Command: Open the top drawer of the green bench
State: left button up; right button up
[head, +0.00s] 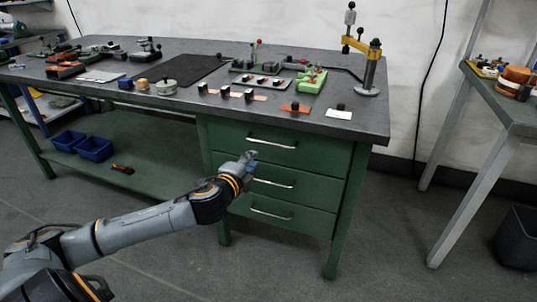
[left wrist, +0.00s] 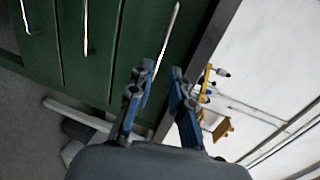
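The green bench (head: 210,170) has a stack of three drawers at its right end, all flush with the front. The top drawer (head: 315,155) has a silver bar handle (head: 272,142). In the left wrist view the top handle (left wrist: 172,30) runs toward the gap between the fingertips. My left gripper (head: 249,157) is in front of the drawers, just below the left end of the top handle. In the left wrist view its two blue-grey fingers (left wrist: 164,72) are apart with nothing visibly gripped. I cannot tell whether they touch the handle. My right gripper is not in view.
The middle handle (head: 272,182) and bottom handle (head: 270,213) are close under my left gripper. Small tools and blocks and a yellow press (head: 370,65) stand on the bench top. Blue bins (head: 95,149) sit on the lower shelf. Floor in front is clear.

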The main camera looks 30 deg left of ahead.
aim_at(268, 143)
pick_arm(q)
jog(key=shift+r+b+x, duration=0.15)
jog(key=shift+b+x, duration=0.25)
jog(key=shift+x, duration=3)
jog(key=shift+r+b+x, duration=0.1)
jog(key=shift+b+x, duration=0.3)
jog(key=shift+x, duration=3)
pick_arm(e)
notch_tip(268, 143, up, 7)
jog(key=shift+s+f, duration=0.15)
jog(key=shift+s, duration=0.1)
pick_arm(q)
jog(key=shift+w+d, duration=0.1)
jog(key=shift+d, duration=0.05)
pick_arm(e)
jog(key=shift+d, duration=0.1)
pick_arm(q)
grip_shut()
